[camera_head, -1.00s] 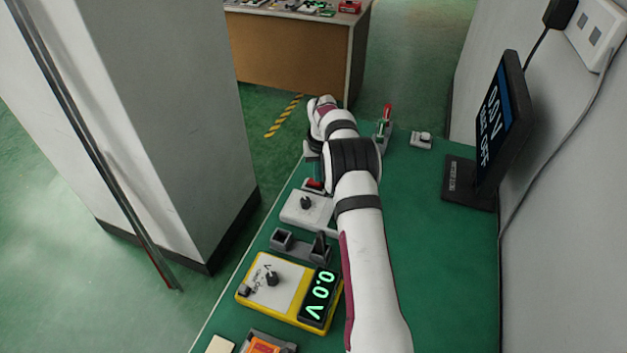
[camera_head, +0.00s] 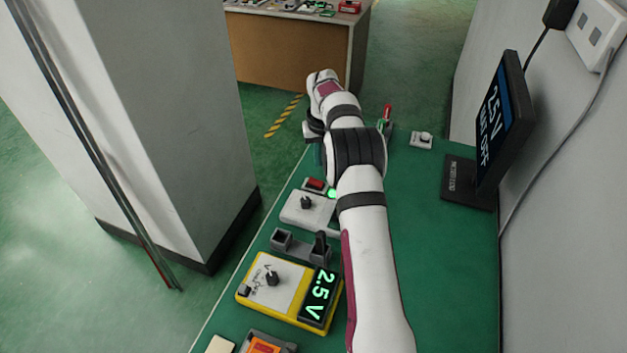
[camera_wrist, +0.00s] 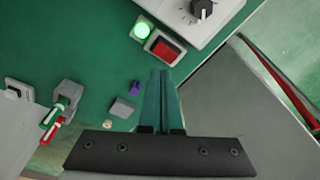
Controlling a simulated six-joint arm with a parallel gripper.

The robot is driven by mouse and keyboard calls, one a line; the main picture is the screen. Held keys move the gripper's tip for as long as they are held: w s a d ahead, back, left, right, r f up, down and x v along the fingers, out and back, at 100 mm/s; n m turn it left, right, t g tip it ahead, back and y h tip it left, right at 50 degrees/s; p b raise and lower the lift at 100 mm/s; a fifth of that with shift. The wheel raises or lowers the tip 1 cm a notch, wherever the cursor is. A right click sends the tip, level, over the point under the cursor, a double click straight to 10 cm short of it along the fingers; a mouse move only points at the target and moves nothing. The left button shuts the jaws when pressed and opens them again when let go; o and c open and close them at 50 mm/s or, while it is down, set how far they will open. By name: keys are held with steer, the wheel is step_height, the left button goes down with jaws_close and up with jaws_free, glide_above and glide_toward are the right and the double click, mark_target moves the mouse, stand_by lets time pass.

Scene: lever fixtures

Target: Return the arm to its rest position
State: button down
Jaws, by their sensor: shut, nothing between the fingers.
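My arm (camera_head: 365,215) reaches forward over the green bench (camera_head: 440,270), with its far end raised near the bench's far left edge. My gripper (camera_wrist: 161,75) shows in the wrist view with its teal fingers together and nothing between them. Its tips point toward a red rocker switch (camera_wrist: 165,48) beside a lit green lamp (camera_wrist: 142,31), and appear apart from it. In the head view the gripper itself is mostly hidden behind the wrist.
A yellow meter (camera_head: 268,283) reads 2.5 V. A monitor (camera_head: 500,120) stands at the right by the wall. A grey box with a knob (camera_head: 307,208), a lever fixture (camera_head: 386,118) and a small switch (camera_head: 422,140) sit on the bench. A pillar (camera_head: 170,120) stands left.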

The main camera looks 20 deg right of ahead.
steer(key=shift+r, duration=0.35)
steer(key=s+a+r+m+g+y, duration=0.1)
steer(key=s+a+r, duration=0.65)
steer(key=s, duration=0.35)
steer(key=s+a+r, duration=0.7)
steer(key=s+a, duration=0.2)
steer(key=s, duration=0.1)
steer(key=s+a+f, duration=0.2)
steer(key=s, duration=0.8)
steer(key=s+a+f+m+g+y, duration=0.1)
steer(key=s+a, duration=0.2)
steer(key=s, duration=0.8)
steer(key=shift+a+f+m, duration=0.2)
steer(key=shift+f+m, duration=0.1)
steer(key=shift+f, duration=0.05)
